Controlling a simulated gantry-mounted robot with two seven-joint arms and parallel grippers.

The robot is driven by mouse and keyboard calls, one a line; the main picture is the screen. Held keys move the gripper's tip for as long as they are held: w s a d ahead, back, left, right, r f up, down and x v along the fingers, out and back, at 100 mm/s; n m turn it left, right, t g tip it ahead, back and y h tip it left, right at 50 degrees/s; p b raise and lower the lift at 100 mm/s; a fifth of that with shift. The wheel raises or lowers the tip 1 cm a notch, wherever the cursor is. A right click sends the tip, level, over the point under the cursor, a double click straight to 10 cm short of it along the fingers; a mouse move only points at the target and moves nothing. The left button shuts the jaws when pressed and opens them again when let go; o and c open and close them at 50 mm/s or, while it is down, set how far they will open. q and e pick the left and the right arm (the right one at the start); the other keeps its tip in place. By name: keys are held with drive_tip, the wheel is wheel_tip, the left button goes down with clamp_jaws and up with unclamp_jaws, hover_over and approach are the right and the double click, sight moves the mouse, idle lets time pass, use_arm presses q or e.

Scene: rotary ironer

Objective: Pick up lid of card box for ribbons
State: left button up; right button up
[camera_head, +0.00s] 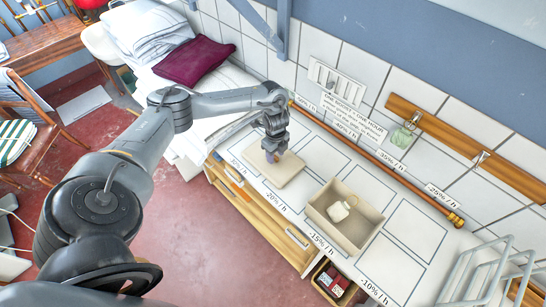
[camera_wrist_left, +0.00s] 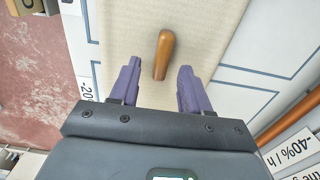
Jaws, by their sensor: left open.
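The lid (camera_head: 284,174) is a flat beige panel lying on the white tabletop in the head view. In the left wrist view the lid (camera_wrist_left: 215,30) fills the upper middle, with an upright-looking brown wooden handle (camera_wrist_left: 164,52) on it. My left gripper (camera_head: 271,155) is above the lid. Its purple fingers are open, and in the left wrist view the gripper (camera_wrist_left: 160,70) has one finger on either side of the handle, with gaps between. The open beige card box (camera_head: 322,208) stands right of the lid and holds a small whitish object (camera_head: 339,211). My right gripper is not in view.
A wooden rail (camera_head: 375,152) runs along the tiled wall behind the table. Percent labels (camera_head: 320,242) line the front edge. A white wire rack (camera_head: 480,270) stands at the right. A small crate (camera_head: 333,283) sits below the front edge. Marked rectangles right of the box are clear.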

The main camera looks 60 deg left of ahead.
use_arm(q)
drive_tip(key=shift+f, duration=0.65)
drive_tip(key=shift+c, duration=0.3)
clamp_jaws()
drive_tip(key=shift+r, duration=0.15)
